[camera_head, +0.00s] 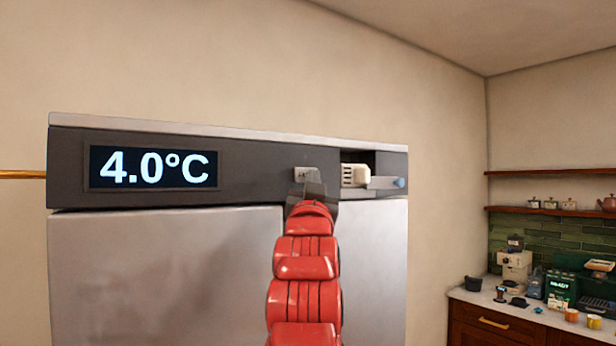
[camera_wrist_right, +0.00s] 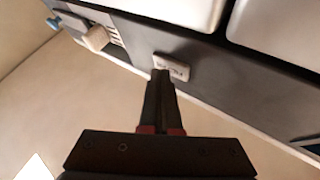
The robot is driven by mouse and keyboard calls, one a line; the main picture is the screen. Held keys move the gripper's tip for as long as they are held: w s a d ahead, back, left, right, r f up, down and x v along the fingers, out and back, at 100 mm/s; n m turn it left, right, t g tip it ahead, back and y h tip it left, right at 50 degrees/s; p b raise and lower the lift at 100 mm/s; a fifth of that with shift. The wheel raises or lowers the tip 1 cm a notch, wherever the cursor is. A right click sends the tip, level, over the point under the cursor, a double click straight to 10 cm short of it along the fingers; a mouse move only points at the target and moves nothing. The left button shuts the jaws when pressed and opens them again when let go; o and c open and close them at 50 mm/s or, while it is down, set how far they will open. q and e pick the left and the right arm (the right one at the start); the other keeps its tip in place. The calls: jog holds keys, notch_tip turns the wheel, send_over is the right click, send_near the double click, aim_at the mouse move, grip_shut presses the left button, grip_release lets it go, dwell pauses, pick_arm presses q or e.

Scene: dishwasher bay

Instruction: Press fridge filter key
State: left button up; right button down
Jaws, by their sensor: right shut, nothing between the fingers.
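The fridge (camera_head: 190,270) has a dark top panel with a lit display (camera_head: 154,168) reading 4.0°C. A small light grey key (camera_head: 301,173) sits on the panel, right of the display; its label is too small to read. My right gripper (camera_head: 312,186) is shut and empty, its tips at the key's lower right edge in the head view. In the right wrist view the key (camera_wrist_right: 172,67) shows just beyond the closed fingertips (camera_wrist_right: 161,76). I cannot tell whether the tips touch it. My left gripper is not in view.
Right of the key, an opening in the panel holds a cream-coloured block (camera_head: 354,175), with a grey piece tipped in blue (camera_head: 399,183) sticking out beside it. A counter (camera_head: 520,312) with several kitchen items stands at the far right, under wooden shelves (camera_head: 550,211).

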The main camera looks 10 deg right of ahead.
jog(key=shift+s+d+f+b, duration=0.15)
jog(key=shift+s+d+b, duration=0.15)
jog(key=shift+s, duration=0.25)
jog(key=shift+s, duration=0.1)
jog(key=s, duration=0.1)
jog(key=s+d+b, duration=0.1)
jog(key=s, duration=0.1)
jog(key=s+b, duration=0.1)
jog(key=shift+s+d, duration=0.3)
dwell(0.7)
